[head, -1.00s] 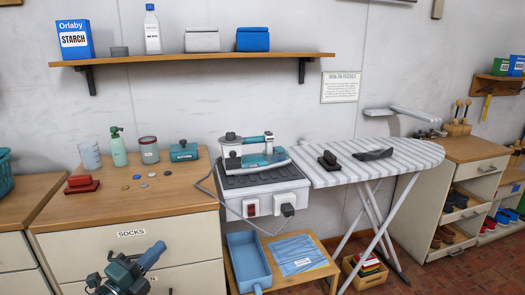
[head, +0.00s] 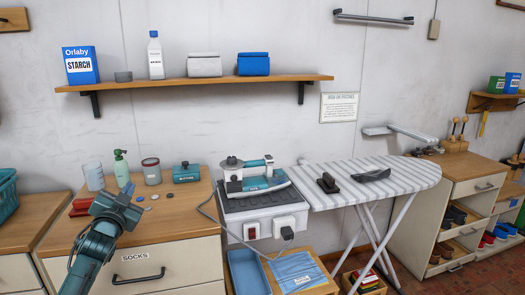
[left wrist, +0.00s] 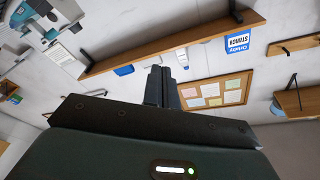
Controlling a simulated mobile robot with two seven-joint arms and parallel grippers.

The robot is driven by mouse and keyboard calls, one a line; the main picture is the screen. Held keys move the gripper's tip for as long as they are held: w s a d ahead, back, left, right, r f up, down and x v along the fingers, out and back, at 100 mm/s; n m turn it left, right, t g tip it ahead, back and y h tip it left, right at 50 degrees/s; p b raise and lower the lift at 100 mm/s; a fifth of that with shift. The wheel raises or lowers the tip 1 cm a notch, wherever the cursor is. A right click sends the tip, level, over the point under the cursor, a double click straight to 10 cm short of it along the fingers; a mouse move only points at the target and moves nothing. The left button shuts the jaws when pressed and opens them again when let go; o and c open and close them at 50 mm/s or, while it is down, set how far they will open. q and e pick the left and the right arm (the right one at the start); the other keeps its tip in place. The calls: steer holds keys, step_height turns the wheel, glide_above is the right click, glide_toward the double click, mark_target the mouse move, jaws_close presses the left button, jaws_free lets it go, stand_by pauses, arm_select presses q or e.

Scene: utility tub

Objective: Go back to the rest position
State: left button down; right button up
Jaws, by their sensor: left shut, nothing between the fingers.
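My left gripper (head: 122,204) is raised in front of the sock dresser (head: 185,229) and covers part of its top in the head view. In the left wrist view its two dark fingers (left wrist: 161,88) are together with nothing between them. My right gripper is in neither view.
Tins, bottles, a red brush and several small discs are on the dresser top. The iron (head: 257,177) stands on its grey unit, with the striped ironing board (head: 385,178) to the right. A wall shelf (head: 200,83) bears the starch box (head: 81,65). A cork board (left wrist: 217,92) shows too.

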arm_select(q)
steer(key=s+d+f+n+g+h, duration=0.1)
steer(key=s+d+f+g, duration=0.2)
steer(key=f, duration=0.4)
steer(key=s+d+f+n+h, duration=0.1)
steer(key=s+d+f, duration=0.2)
steer(key=s+f, duration=0.3)
steer(key=s+d+f+g+h, duration=0.1)
steer(key=s+d+f+g, duration=0.15)
steer(key=f, duration=0.55)
steer(key=s+d+f+g, duration=0.1)
steer(key=s+d+f, duration=0.2)
steer(key=s, duration=0.6)
steer(key=s+d+f+g+h, duration=0.1)
steer(key=s+d+f, duration=0.2)
steer(key=s, duration=0.6)
steer(key=s+d+f+n+g+h, duration=0.1)
steer(key=s+d+f, duration=0.2)
steer(key=s+d, duration=0.3)
steer(key=s, duration=0.4)
steer(key=shift+d+f, duration=0.15)
steer(key=shift+d, duration=0.1)
